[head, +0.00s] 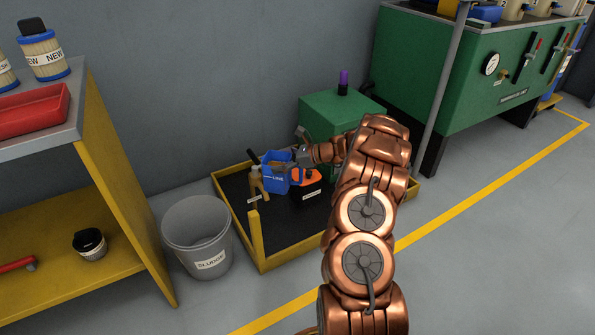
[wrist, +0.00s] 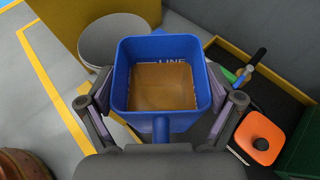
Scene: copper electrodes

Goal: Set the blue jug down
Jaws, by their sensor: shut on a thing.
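The blue jug (head: 274,172) is held by my gripper (head: 296,158) above the yellow-edged black tray in the head view. In the wrist view the blue jug (wrist: 122,85) is seen from above, with brown liquid inside and the word LINE on its inner wall. The fingers of my gripper (wrist: 165,103) lie on either side of the jug, and its handle points toward the wrist. The jug's underside is hidden, so I cannot tell whether it touches anything.
A yellow shelf (head: 130,190) is at left, a green machine (head: 450,80) at right.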

